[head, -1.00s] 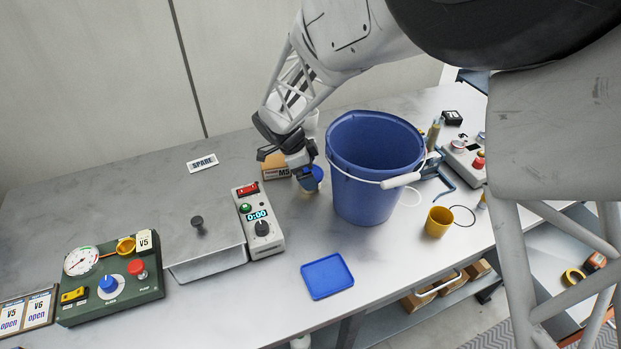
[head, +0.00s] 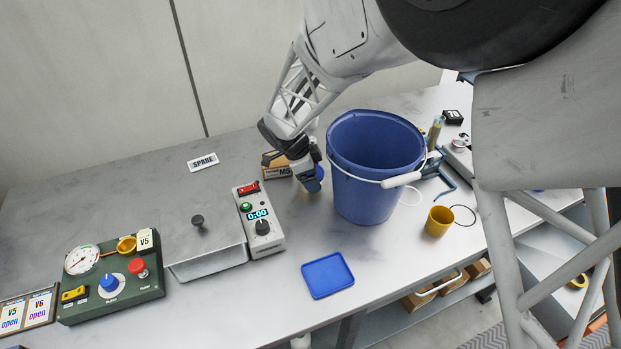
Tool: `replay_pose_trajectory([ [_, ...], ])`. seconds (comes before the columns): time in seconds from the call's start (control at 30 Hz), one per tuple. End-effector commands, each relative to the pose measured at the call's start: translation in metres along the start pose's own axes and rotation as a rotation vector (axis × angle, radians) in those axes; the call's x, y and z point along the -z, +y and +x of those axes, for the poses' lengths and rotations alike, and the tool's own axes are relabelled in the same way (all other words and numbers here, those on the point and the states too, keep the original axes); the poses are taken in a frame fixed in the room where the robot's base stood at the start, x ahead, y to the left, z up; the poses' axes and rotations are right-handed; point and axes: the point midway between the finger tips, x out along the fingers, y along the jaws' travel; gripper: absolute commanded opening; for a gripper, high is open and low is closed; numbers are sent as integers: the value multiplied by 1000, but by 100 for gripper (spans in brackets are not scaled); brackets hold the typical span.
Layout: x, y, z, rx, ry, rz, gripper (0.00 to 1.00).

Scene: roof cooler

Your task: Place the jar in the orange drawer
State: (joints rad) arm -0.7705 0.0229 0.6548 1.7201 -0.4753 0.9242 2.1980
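A small jar with a blue lid (head: 313,184) stands on the bench just left of the blue bucket. My gripper (head: 309,177) is down at the jar, its fingers against or beside the lid and partly covering it. At this size I cannot tell whether the fingers are closed on it. No clearly orange drawer shows. Brownish boxes or drawer fronts (head: 418,301) are partly visible under the bench's front edge.
The large blue bucket (head: 368,200) with a white handle stands close right of my gripper. A cardboard box (head: 276,166) is behind it. A timer box (head: 259,222), blue tray (head: 327,275) and yellow cup (head: 438,221) stand around. The bench's front middle is mostly clear.

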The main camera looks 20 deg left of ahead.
Motion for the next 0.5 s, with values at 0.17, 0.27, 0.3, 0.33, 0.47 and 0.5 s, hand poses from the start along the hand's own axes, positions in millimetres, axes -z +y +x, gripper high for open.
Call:
replay_pose_trajectory([
  [0.17,0,0,0,0,0,0,48],
  [0.27,0,0,0,0,0,0,48],
  [0.3,0,0,0,0,0,0,48],
  [0.33,0,0,0,0,0,0,48],
  [0.47,1,0,-2,1,0,0,48],
  [0.5,1,0,-3,1,0,0,48],
])
